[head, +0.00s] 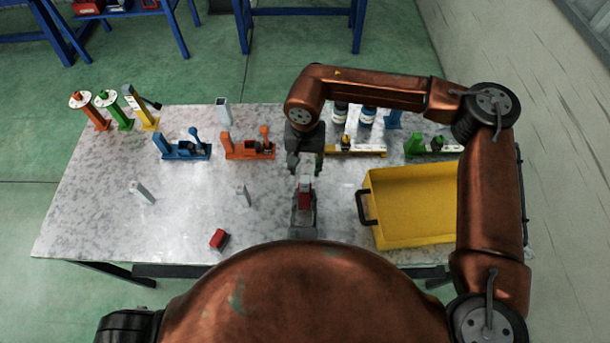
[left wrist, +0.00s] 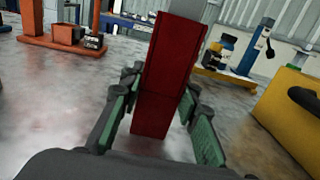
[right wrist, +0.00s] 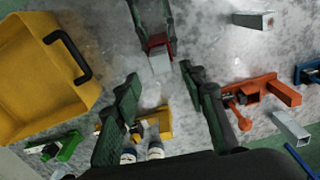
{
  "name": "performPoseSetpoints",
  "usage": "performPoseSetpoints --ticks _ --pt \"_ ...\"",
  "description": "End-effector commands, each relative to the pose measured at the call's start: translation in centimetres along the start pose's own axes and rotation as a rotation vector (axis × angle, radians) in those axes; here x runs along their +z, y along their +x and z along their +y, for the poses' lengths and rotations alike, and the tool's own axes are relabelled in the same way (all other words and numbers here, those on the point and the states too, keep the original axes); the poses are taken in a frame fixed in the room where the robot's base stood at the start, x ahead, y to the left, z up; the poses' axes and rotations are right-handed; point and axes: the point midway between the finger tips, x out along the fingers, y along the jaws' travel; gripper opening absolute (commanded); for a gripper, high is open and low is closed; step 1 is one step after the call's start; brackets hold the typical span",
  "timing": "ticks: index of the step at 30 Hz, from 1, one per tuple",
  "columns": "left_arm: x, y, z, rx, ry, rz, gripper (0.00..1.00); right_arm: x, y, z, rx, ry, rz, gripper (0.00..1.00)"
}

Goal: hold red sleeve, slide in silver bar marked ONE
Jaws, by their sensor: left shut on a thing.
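My left gripper (left wrist: 155,120) is shut on the red sleeve (left wrist: 168,65); its fingers lie on either side of it. In the head view the red sleeve (head: 305,198) is below my right gripper (head: 305,165). A silver bar (right wrist: 160,63) stands out of the far end of the red sleeve (right wrist: 156,42); how deep it sits is hidden, and no marking is legible. My right gripper (right wrist: 160,80) is open, its fingers apart on both sides of the bar's free end, with gaps visible.
A yellow crate (head: 367,185) with black handles stands at right. Other silver bars (head: 142,192) (head: 242,195) and a small red block (head: 219,239) lie on the table (head: 90,215). Blue (head: 180,152) and orange (head: 245,152) fixtures stand behind. The left front of the table has free room.

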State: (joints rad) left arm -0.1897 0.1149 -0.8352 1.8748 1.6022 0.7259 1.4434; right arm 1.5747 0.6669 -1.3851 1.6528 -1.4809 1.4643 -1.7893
Motion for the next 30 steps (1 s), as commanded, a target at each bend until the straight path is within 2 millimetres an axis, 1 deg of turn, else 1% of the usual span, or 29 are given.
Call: performPoseSetpoints --ticks 1,3,6,9,13,23,24,30 --pt "0.0 0.0 0.0 0.0 0.0 -0.001 0.0 -0.1 -1.1 -0.1 -0.002 -0.001 0.003 0.39" --pt "0.0 0.0 0.0 0.0 0.0 -0.001 0.0 0.0 -2.3 0.0 -0.001 -0.001 0.001 0.39" --pt "0.0 0.0 0.0 0.0 0.0 -0.001 0.0 -0.1 -3.7 0.0 0.0 0.0 0.002 0.39" --pt "0.0 0.0 0.0 0.0 0.0 -0.001 0.0 0.0 -4.5 0.0 -0.001 0.0 0.0 0.39" --pt "0.0 0.0 0.0 0.0 0.0 -0.001 0.0 0.0 -5.0 0.0 0.0 0.0 -0.001 0.39" --pt "0.0 0.0 0.0 0.0 0.0 -0.001 0.0 0.0 -5.0 0.0 0.0 0.0 0.0 0.39" --pt "0.0 0.0 0.0 0.0 0.0 -0.001 0.32 0.0 -5.0 0.0 0.0 0.0 0.0 0.39" --pt "0.0 0.0 0.0 0.0 0.0 -0.001 0.45 0.0 -5.0 0.0 0.0 0.0 0.0 0.39"
